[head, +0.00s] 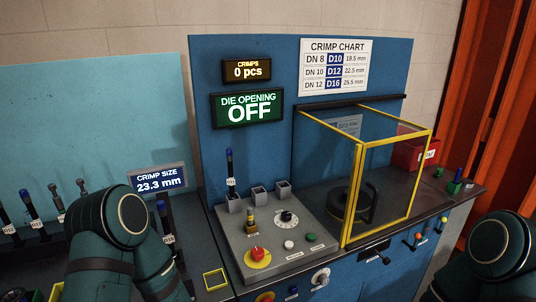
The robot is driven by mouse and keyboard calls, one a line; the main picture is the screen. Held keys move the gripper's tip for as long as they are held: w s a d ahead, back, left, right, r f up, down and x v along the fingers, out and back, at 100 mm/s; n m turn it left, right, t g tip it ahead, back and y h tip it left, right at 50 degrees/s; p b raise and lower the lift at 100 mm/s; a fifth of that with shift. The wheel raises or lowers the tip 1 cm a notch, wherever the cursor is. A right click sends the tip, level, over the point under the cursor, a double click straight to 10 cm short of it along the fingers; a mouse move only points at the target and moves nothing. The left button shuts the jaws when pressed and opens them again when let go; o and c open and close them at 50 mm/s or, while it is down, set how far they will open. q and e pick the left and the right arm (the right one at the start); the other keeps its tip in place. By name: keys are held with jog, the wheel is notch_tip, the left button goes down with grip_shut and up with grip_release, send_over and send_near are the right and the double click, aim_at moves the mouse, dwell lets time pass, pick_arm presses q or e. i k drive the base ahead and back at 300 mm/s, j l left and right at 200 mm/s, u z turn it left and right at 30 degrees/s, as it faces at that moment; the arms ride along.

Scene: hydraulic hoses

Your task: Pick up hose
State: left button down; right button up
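Another blue-tipped labelled rod (230,172) stands in a grey slot on the control panel. My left arm covers the lower left and my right arm the lower right corner. Neither gripper's fingers show.
A grey control panel (290,266) with a red button (257,254) is at centre. A yellow-framed clear guard (358,200) encloses the black crimping head (350,202). A red bin (408,155) stands behind it. A small yellow-edged square (215,279) lies in front. Signs read 0 pcs, OFF and 23.3 mm.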

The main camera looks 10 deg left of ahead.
aim_at(169, 239)
jog(key=u, duration=1.05)
